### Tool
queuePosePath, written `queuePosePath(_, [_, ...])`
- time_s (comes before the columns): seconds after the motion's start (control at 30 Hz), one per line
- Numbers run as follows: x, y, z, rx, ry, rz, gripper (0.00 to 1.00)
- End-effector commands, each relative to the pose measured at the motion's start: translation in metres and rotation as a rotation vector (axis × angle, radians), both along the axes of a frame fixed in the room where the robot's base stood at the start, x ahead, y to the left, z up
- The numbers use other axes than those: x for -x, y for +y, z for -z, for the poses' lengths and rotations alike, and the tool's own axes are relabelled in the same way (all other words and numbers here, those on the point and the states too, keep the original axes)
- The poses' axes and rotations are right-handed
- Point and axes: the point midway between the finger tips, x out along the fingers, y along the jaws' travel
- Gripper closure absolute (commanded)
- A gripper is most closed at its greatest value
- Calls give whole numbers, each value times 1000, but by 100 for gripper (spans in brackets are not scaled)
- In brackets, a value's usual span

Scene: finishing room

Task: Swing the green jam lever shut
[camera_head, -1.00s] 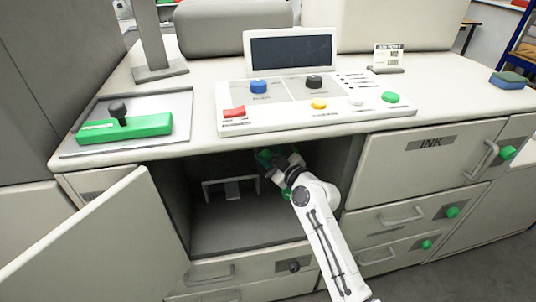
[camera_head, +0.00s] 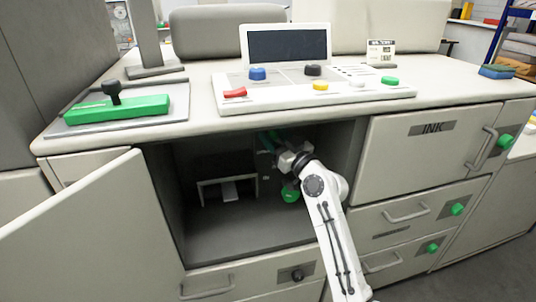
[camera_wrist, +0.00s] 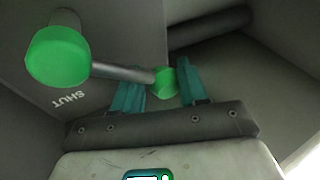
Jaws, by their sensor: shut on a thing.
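The green jam lever (camera_wrist: 125,72) shows in the wrist view as a grey rod between a large round green piece at upper left and a small green knob. My gripper (camera_wrist: 160,78) has its teal fingers on either side of the small knob and is shut on it. The word SHUT is printed on the grey wall beside the rod, upside down in this view. In the head view my gripper (camera_head: 268,141) reaches into the open compartment under the counter. A green round piece of the lever (camera_head: 291,193) shows below my wrist; the rod is hidden there.
The compartment door (camera_head: 85,225) stands open at left. A pale bracket (camera_head: 228,188) stands inside the compartment. The counter edge lies above my arm. The INK door (camera_head: 430,150) and drawers are at right. A control panel (camera_head: 320,98) and a green-handled plate (camera_head: 118,110) are on top.

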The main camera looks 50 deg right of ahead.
Motion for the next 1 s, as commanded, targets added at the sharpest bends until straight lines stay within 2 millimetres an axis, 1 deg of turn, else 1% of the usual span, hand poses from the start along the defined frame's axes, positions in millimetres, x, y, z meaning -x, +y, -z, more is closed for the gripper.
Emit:
queuePosePath(0.03, [0,1,10,-49,-12,-9,100])
queuePosePath(0.5, [15,-23,-13,-418,-256,-8,100])
queuePosePath(0.8, [25,-38,-20,-612,-386,-8,100])
queuePosePath(1.0, [29,-44,-20,-697,-442,-9,100])
